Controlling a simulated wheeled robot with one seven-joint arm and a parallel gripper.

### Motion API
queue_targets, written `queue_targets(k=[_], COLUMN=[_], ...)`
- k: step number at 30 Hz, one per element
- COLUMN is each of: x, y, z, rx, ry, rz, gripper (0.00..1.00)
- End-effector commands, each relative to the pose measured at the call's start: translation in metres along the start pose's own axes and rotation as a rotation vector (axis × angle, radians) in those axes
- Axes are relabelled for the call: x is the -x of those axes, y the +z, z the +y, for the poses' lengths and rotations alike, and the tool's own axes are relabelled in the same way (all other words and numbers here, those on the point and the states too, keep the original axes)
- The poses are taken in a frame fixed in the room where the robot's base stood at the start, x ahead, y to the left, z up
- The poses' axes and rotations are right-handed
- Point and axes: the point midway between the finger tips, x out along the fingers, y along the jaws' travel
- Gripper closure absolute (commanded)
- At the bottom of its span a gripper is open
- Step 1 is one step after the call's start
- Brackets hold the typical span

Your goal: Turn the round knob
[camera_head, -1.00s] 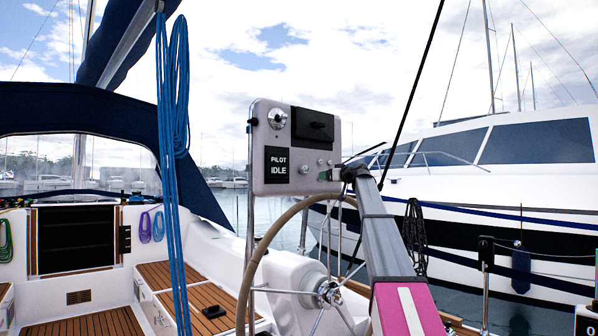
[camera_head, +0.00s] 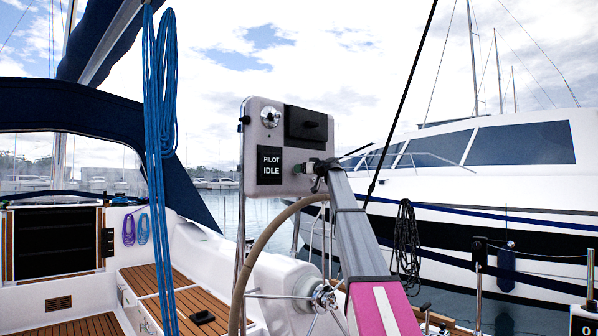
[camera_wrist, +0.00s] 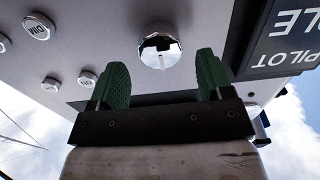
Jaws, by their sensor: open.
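The round chrome knob (camera_wrist: 160,47) sits on the pale grey pilot panel (camera_wrist: 110,22), with a light mark on its face. In the wrist view, which is upside down, it lies between and just beyond my two green fingertips. My gripper (camera_wrist: 155,82) is open and empty, with a finger to each side of the knob and apart from it. In the head view, my gripper (camera_head: 314,167) is at the panel's lower right, beside the black PILOT IDLE display (camera_head: 270,165). There its fingers partly hide the small fittings around the knob.
Small buttons (camera_wrist: 38,27) stand beside the knob. The steering wheel (camera_head: 250,255) is below, and blue ropes (camera_head: 160,150) hang at left.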

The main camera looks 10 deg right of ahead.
Motion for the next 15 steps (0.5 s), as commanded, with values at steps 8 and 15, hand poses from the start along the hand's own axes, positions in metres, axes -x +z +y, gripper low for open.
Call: queue_targets(k=[8, 15], x=[-0.032, -0.033], y=[-0.001, 0.0], z=[0.0, -0.001], rx=[0.0, 0.0], ry=[0.0, 0.0], rz=[0.001, 0.001], gripper=[0.27, 0.27])
